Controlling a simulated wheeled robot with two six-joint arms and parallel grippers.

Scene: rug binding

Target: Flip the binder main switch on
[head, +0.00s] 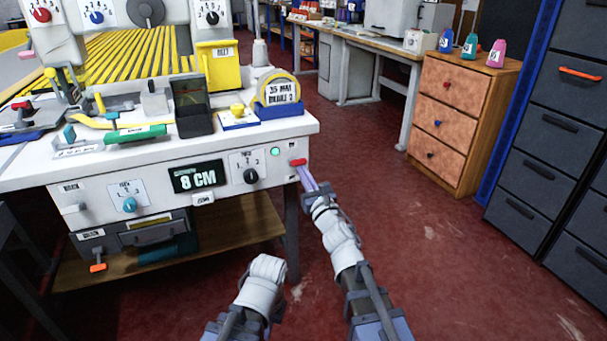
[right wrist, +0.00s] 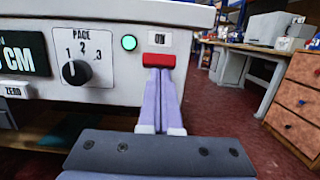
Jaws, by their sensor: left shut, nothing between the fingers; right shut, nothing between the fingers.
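The main switch (head: 298,162) is a small red lever at the right end of the binder's white front panel, with an ON label above it in the right wrist view (right wrist: 158,61). A round green lamp (head: 275,151) glows left of it. My right gripper (head: 309,180) is shut, its lilac fingers together and empty. In the right wrist view the fingertips (right wrist: 159,72) are at the switch's lower edge and look in contact with it. My left gripper (head: 262,270) is low in front of the bench, shut and empty; its fingers are hard to make out.
The front panel also carries a black pace knob (head: 251,176) and an 8 CM display (head: 195,177). A wooden drawer unit (head: 456,125) and grey cabinets (head: 545,140) stand to the right. Red floor between is clear.

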